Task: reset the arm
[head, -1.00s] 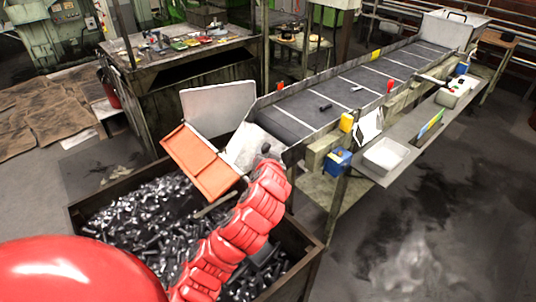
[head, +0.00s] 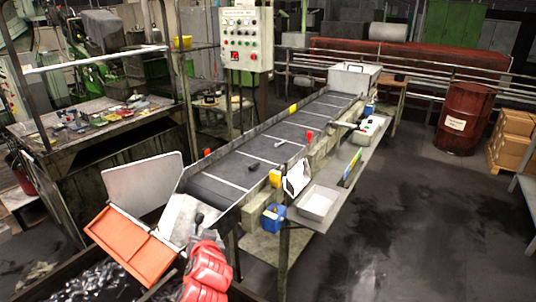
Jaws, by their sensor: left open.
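My left arm is red and comes in at the bottom of the head view. Its dark left gripper (head: 197,220) is small in the picture, by the lower end of the conveyor (head: 232,165), in front of the pale metal chute. The fingers are hard to make out, and I see nothing held between them. I cannot tell whether it touches the chute. My right gripper is not in view.
An orange tray (head: 130,245) tilts over the bolt bin (head: 90,285) at lower left. A white tray (head: 318,203) lies on the side shelf. A workbench (head: 90,115) stands left, a red barrel (head: 462,120) right.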

